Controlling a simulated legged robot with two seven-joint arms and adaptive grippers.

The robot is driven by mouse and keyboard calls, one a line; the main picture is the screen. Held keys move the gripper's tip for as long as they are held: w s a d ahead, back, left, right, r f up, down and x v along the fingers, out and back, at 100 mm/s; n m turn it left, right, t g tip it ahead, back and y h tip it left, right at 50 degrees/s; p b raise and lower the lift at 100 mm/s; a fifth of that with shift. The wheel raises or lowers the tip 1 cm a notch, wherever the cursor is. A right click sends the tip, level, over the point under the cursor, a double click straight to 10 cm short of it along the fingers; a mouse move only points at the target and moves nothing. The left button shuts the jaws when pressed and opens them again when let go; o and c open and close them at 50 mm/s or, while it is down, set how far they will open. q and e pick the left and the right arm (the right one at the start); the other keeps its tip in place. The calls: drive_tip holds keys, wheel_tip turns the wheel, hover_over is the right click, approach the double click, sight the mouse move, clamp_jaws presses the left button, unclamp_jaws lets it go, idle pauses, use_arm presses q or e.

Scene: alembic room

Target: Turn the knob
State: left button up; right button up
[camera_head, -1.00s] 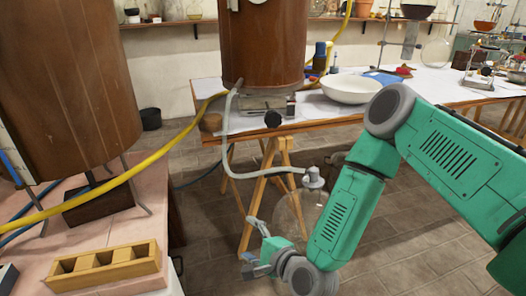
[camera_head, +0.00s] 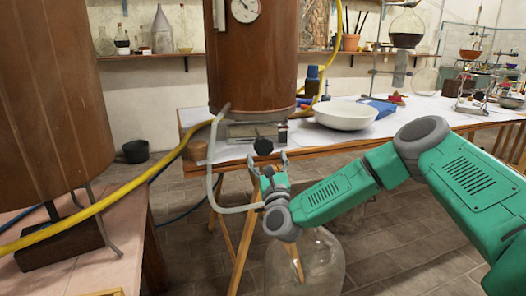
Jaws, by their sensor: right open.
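The black knob (camera_head: 264,146) sticks out at the front edge of the table, below the copper-brown boiler (camera_head: 250,70) and its metal base. My right gripper (camera_head: 267,160) is open, pointing up and away at the knob. Its two fingertips are just below and to either side of the knob; I cannot tell whether they touch it. My left gripper is not in view.
A white bowl (camera_head: 346,115) stands on the table right of the boiler. A grey hose (camera_head: 212,170) hangs at the table's front. A glass flask (camera_head: 305,262) stands below my right arm. A yellow hose (camera_head: 110,199) crosses on the left beside another brown boiler (camera_head: 45,100).

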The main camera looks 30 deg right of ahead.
sight(265, 150)
drive_tip(key=shift+b+x, duration=0.4)
drive_tip(key=shift+x, duration=2.1)
drive_tip(key=c, duration=1.2)
